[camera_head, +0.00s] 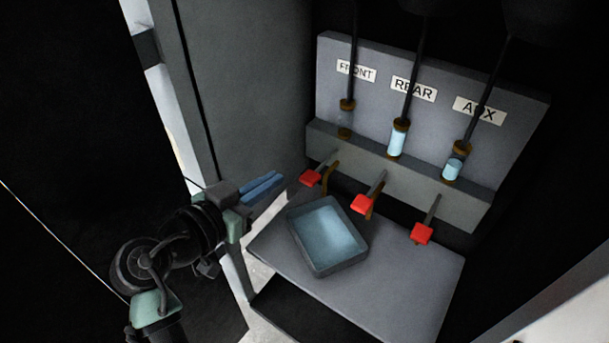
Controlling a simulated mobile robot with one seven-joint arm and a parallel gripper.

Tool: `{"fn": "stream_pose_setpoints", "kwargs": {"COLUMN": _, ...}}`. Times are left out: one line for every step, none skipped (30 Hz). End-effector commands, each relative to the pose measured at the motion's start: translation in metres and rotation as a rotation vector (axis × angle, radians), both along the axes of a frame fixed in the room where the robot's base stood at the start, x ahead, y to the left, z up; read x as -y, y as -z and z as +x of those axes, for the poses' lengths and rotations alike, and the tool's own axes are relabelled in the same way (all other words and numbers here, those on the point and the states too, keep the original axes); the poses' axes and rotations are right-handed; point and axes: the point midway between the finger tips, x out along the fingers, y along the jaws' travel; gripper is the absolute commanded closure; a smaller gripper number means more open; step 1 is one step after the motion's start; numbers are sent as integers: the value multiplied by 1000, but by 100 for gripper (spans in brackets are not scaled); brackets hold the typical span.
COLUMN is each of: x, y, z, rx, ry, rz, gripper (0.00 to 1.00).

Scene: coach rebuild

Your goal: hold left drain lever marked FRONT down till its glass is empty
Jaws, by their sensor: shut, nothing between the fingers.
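The left drain lever (311,178) has a red end and sits below the label FRONT (356,71). Its glass (344,124) looks clear, with no blue liquid visible in it. My gripper (280,180) is shut and empty, its blue fingers side by side. In the picture the fingertips are just left of the red lever end; I cannot tell whether they touch it. A grey tray (317,271) with bluish liquid in it stands below the levers.
The REAR glass (397,139) and the AUX glass (454,164) hold blue liquid. Their red levers, the middle one (364,202) and the right one (422,233), stand to the right. A grey cabinet wall (245,90) rises behind my gripper. The shelf (410,285) is bare right of the tray.

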Motion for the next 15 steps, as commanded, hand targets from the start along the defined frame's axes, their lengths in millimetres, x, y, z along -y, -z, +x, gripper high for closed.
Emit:
{"fn": "stream_pose_setpoints", "kwargs": {"x": 0, "y": 2, "z": -1, "rx": -2, "ry": 4, "rz": -3, "gripper": 100}}
{"fn": "stream_pose_setpoints", "kwargs": {"x": 0, "y": 2, "z": -1, "rx": -1, "ry": 7, "rz": -2, "gripper": 100}}
{"fn": "stream_pose_setpoints", "kwargs": {"x": 0, "y": 2, "z": -1, "rx": -1, "ry": 7, "rz": -3, "gripper": 100}}
{"fn": "stream_pose_setpoints", "kwargs": {"x": 0, "y": 2, "z": -1, "rx": -1, "ry": 7, "rz": -3, "gripper": 100}}
{"fn": "stream_pose_setpoints", "kwargs": {"x": 0, "y": 2, "z": -1, "rx": -1, "ry": 7, "rz": -3, "gripper": 100}}
{"fn": "stream_pose_setpoints", "kwargs": {"x": 0, "y": 2, "z": -1, "rx": -1, "ry": 6, "rz": -3, "gripper": 100}}
{"fn": "stream_pose_setpoints", "kwargs": {"x": 0, "y": 2, "z": -1, "rx": -1, "ry": 6, "rz": -3, "gripper": 100}}
{"fn": "stream_pose_setpoints", "kwargs": {"x": 0, "y": 1, "z": -1, "rx": -1, "ry": 6, "rz": -3, "gripper": 100}}
{"fn": "stream_pose_setpoints", "kwargs": {"x": 0, "y": 1, "z": -1, "rx": -1, "ry": 6, "rz": -3, "gripper": 100}}
{"fn": "stream_pose_setpoints", "kwargs": {"x": 0, "y": 1, "z": -1, "rx": 0, "ry": 5, "rz": -2, "gripper": 100}}
{"fn": "stream_pose_setpoints", "kwargs": {"x": 1, "y": 1, "z": 0, "rx": -1, "ry": 6, "rz": -3, "gripper": 100}}
{"fn": "stream_pose_setpoints", "kwargs": {"x": 2, "y": 2, "z": 2, "rx": -1, "ry": 6, "rz": -3, "gripper": 100}}
{"fn": "stream_pose_setpoints", "kwargs": {"x": 3, "y": 2, "z": 3, "rx": -1, "ry": 6, "rz": -3, "gripper": 100}}
{"fn": "stream_pose_setpoints", "kwargs": {"x": 4, "y": 2, "z": 5, "rx": -1, "ry": 7, "rz": -3, "gripper": 100}}
{"fn": "stream_pose_setpoints", "kwargs": {"x": 7, "y": 3, "z": 9, "rx": -2, "ry": 8, "rz": -2, "gripper": 100}}
